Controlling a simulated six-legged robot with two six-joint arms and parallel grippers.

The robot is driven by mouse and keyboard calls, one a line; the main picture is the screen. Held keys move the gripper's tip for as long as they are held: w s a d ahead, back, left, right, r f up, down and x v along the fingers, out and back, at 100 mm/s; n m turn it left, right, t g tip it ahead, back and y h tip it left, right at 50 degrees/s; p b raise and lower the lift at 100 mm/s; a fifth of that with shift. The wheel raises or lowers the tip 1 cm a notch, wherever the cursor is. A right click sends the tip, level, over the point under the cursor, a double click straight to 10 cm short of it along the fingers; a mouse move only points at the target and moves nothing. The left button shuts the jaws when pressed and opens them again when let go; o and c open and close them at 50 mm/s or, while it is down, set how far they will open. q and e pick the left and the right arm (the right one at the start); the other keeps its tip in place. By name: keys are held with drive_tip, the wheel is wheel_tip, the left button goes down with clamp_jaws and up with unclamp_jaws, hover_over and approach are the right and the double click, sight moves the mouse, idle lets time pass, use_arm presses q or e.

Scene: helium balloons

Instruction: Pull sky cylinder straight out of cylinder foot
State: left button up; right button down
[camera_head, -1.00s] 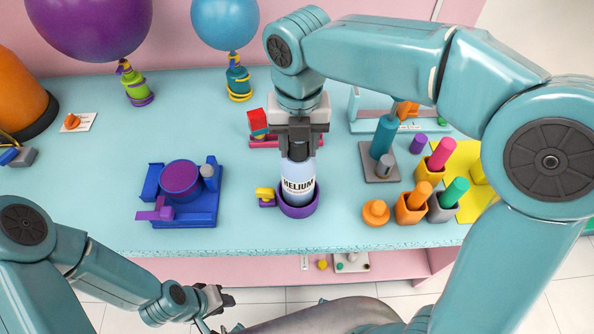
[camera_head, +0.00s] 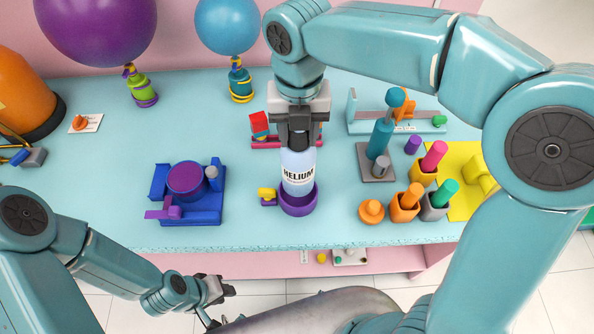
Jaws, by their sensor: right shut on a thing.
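The sky cylinder (camera_head: 297,172) is a pale blue bottle with a HELIUM label, upright at the middle of the table. Its lower end is still within the rim of the purple cylinder foot (camera_head: 298,205), a round cup on the table near the front edge. My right gripper (camera_head: 298,143) comes down from above and is shut on the top of the cylinder. My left gripper (camera_head: 218,290) is low in front of the table, away from the cylinder; its jaws are too small to judge.
A small yellow and purple piece (camera_head: 267,196) stands close left of the foot. A blue fixture (camera_head: 190,207) is further left. An orange knob (camera_head: 371,211) and several pegs in cups stand to the right. A red block (camera_head: 259,124) is behind.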

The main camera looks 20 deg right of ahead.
drive_tip(key=shift+r+p, duration=1.4)
drive_tip(key=shift+r, duration=0.35)
drive_tip(key=shift+s+f, duration=0.1)
drive_tip(key=shift+s, duration=0.05)
